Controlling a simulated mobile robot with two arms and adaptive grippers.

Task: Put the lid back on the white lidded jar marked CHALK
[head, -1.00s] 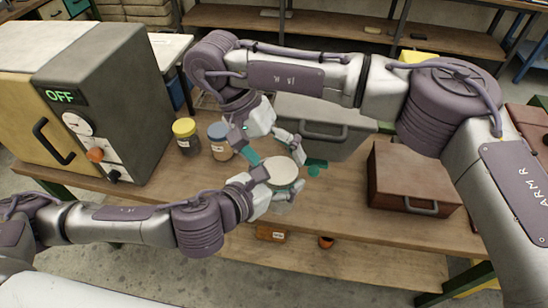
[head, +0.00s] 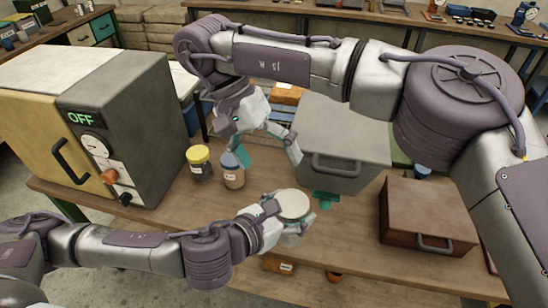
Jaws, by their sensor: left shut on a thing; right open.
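The white jar (head: 289,239) stands on the wooden table at the middle of the head view. A pale round lid (head: 293,204) lies over its mouth and looks level; whether it is fully seated I cannot tell. The CHALK marking is not readable here. My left gripper (head: 284,216) comes in from the left, low, and is shut on the jar, its fingers at the sides just under the lid. My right gripper (head: 268,153) is open and empty, above and behind the jar, clear of the lid.
A yellow-lidded jar (head: 199,163) and a blue-lidded jar (head: 232,170) stand left of the white jar. A grey lidded bin (head: 345,143) is behind right, with a teal object (head: 326,198) before it. A brown case (head: 428,214) sits right. An oven marked OFF (head: 128,120) stands left.

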